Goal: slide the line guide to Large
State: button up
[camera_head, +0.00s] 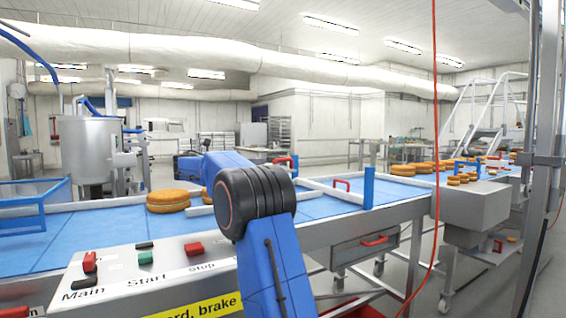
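A white guide rail (330,191) lies across the blue conveyor belt right of my arm, with a blue upright post (369,187) at its near end. A small red handle (341,184) stands beside the rail, and another red handle (284,160) shows farther back. Which of these parts is the line guide's grip I cannot tell. No "Large" mark can be read. My arm's blue links and black joint cover the middle of the belt and part of the rails. My gripper cannot be made out; the arm's far end is hidden behind the joint.
A control panel (150,272) with red, black and green switches, marked Main, Start and Stop, stands in front. Round orange-brown cakes (168,201) lie on the belt (110,228), with several more (455,170) at the right.

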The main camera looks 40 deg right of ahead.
aim_at(278, 161)
jog(key=x, duration=1.2)
jog(key=shift+d, duration=0.25)
grip_shut()
